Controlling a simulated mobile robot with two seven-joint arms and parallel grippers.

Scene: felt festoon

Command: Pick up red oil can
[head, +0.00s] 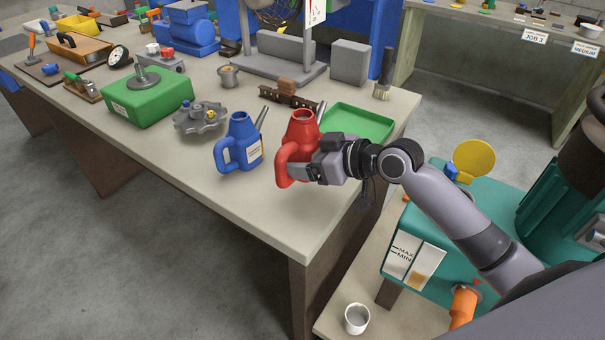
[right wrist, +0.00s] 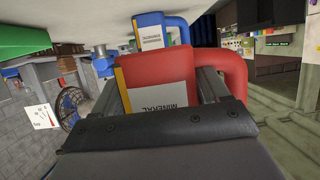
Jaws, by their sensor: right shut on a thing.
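The red oil can (head: 301,133) stands upright at the front right part of the workbench, its spout up and its handle to the left. My right gripper (head: 304,172) comes in from the right and is shut on the red oil can, low on its body. In the right wrist view the red can (right wrist: 158,72) fills the space between the fingers, and a label reading "MINERAL" shows on it. I cannot tell whether the can touches the bench. My left gripper is not in view.
A blue oil can (head: 239,146) stands just left of the red one. A green tray (head: 375,124) lies behind the gripper. A grey knobbed part (head: 200,118) and a green box (head: 149,100) stand farther left. The bench front (head: 240,215) is clear.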

